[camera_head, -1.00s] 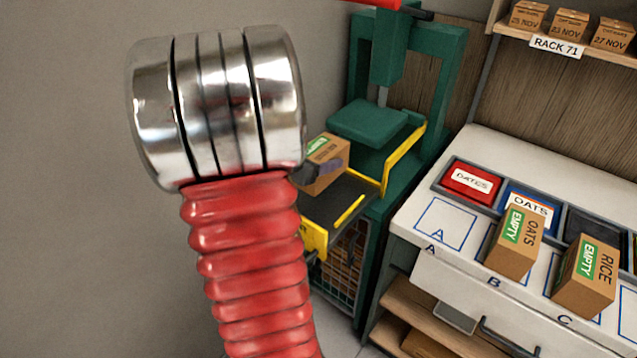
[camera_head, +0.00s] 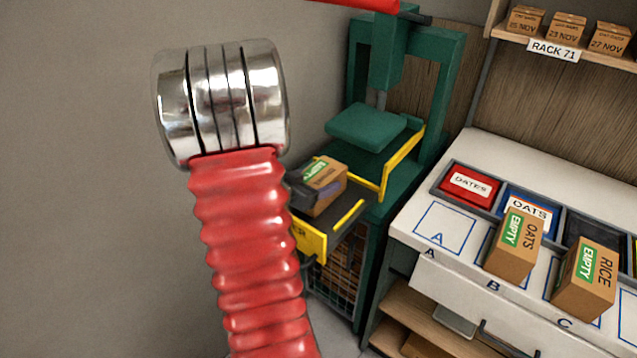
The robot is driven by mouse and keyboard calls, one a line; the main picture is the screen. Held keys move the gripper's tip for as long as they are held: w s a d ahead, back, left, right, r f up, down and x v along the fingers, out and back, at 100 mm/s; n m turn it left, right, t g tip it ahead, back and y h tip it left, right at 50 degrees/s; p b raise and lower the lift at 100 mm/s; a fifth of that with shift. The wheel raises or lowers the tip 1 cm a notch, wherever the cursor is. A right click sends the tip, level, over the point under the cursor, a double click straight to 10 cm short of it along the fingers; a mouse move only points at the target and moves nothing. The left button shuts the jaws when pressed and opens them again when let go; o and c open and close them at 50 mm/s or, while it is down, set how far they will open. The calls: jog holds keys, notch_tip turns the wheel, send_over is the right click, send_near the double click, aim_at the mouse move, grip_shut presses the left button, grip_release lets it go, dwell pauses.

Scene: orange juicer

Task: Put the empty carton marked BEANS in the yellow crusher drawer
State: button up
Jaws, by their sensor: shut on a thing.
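A brown carton (camera_head: 327,180) with a green label on top is over the open yellow crusher drawer (camera_head: 318,242), low between its yellow sides. Its side lettering is partly covered, so I cannot read BEANS. I cannot tell whether its base touches the drawer floor. My gripper (camera_head: 318,190) is dark, partly hidden behind my red arm, and shut on this carton.
On the white counter (camera_head: 480,140) at right stand an empty OATS carton (camera_head: 514,245) and an empty RICE carton (camera_head: 586,278). Square A (camera_head: 444,230) is bare. A dates bin (camera_head: 470,186) sits behind it. Rack 71 (camera_head: 553,50) holds several small boxes.

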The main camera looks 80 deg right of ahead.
jog(key=shift+f, duration=0.25)
jog(key=o, duration=1.1)
jog(key=shift+f, duration=0.1)
jog(key=shift+c, duration=0.2)
jog(key=shift+w+a+r, duration=0.15)
jog(key=shift+a+r, duration=0.05)
jog(key=v, duration=1.1)
jog(key=shift+a+r, duration=0.2)
jog(key=shift+a, duration=0.05)
jog(key=shift+w, duration=0.1)
